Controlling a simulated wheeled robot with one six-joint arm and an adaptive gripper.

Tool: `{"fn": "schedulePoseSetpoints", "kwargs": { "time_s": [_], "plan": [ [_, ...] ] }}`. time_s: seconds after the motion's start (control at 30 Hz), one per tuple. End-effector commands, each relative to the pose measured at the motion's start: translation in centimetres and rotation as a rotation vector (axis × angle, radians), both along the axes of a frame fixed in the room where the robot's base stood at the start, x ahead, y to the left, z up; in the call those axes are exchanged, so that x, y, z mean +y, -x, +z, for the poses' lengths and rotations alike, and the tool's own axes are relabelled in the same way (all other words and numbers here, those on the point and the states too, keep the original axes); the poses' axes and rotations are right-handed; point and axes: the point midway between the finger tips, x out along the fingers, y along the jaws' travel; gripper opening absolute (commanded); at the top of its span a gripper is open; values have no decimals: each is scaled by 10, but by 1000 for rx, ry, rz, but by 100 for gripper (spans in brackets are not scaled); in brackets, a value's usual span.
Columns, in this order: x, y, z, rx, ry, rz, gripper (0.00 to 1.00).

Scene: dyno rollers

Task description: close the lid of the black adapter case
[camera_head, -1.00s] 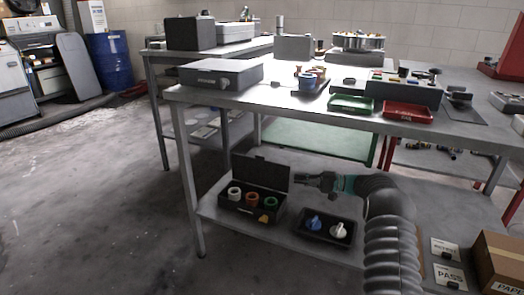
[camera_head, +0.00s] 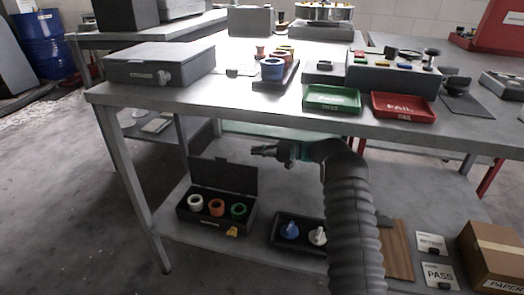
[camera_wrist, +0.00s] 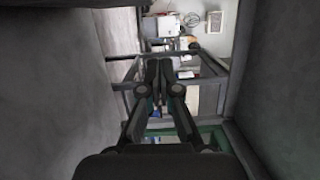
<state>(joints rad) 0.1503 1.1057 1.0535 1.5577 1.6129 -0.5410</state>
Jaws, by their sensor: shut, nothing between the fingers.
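The black adapter case (camera_head: 208,222) sits on the lower shelf of the bench, at the left. Its lid (camera_head: 224,177) stands up open along the back edge. Inside are a white, an orange and a green ring, and a yellow tag shows at the front. My gripper (camera_head: 254,151) is shut and empty. In the head view it is above the upper right end of the lid, pointing left, apart from it as far as I can tell. In the wrist view the gripper fingers (camera_wrist: 159,68) are together, and the case cannot be made out.
A black tray (camera_head: 270,238) with blue and white parts lies right of the case, partly behind my arm. The bench top (camera_head: 225,98) lies above the shelf, carrying a grey box (camera_head: 158,66), a green tray (camera_head: 331,99) and a red tray (camera_head: 403,106). A cardboard box (camera_head: 492,252) stands far right.

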Motion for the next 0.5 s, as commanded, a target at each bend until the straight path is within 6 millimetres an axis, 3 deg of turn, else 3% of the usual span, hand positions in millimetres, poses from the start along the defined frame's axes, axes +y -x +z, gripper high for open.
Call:
{"fn": "schedulePoseSetpoints", "kwargs": {
  "time_s": [0.03,0.1,0.37,0.5],
  "plan": [
    [17,0,0,0,1,10,0],
    [33,0,0,0,1,13,0],
    [79,-6,1,0,1,10,0],
    [79,9,3,2,1,5,0]
  ]
}}
